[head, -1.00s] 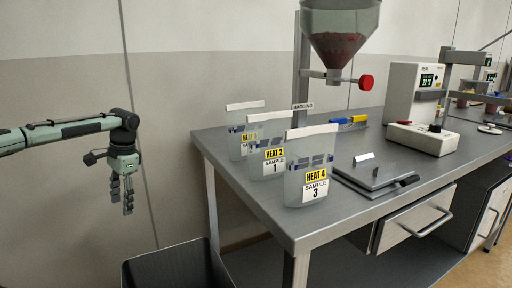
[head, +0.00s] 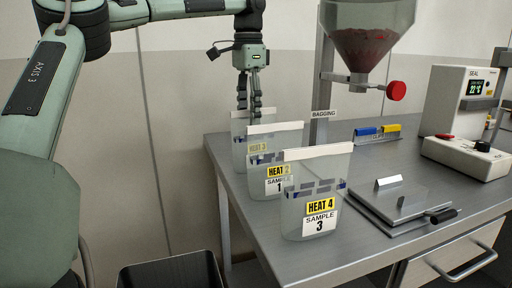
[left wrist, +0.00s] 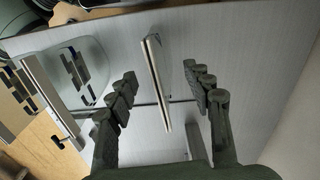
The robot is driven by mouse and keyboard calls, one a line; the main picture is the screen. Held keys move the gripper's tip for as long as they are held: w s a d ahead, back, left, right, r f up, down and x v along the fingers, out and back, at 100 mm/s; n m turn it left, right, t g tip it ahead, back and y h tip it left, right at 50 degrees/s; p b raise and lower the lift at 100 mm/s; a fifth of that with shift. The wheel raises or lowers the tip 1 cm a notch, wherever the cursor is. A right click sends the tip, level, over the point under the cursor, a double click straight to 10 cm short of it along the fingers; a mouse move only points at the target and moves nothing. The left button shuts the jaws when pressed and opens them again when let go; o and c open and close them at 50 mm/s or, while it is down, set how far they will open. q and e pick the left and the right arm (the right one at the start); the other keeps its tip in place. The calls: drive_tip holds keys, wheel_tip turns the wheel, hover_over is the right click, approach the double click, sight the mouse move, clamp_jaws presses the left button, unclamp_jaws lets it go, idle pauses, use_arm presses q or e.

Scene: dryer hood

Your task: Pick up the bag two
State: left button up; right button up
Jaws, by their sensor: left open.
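Three clear bags with white top strips stand in a row on the steel table. The front bag (head: 318,190) reads HEAT 4, SAMPLE 3, and the middle bag (head: 270,160) reads HEAT 2, SAMPLE 1. The back bag (head: 238,140) is partly hidden and its sample number cannot be read. My left gripper (head: 252,98) points down at the back bag's top, fingers open. In the left wrist view, a bag's top strip (left wrist: 153,75) runs edge-on between the parted fingers (left wrist: 160,88), apparently the back bag's. My right gripper is not in view.
A hopper (head: 365,40) with a red knob hangs over the table. A flat metal plate device (head: 400,208) lies right of the bags, with a sealing machine (head: 465,115) behind. A dark bin (head: 170,272) stands on the floor left of the table.

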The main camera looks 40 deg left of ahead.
use_arm(q)
drive_tip(key=shift+d+f, duration=0.15)
drive_tip(key=shift+f, duration=2.35)
drive_tip(key=shift+f, duration=0.15)
drive_tip(key=shift+c, duration=0.4)
drive_tip(key=c, duration=0.9)
wheel_tip(320, 180, up, 10)
drive_tip(key=shift+r, duration=0.25)
drive_tip(key=shift+c, duration=0.2)
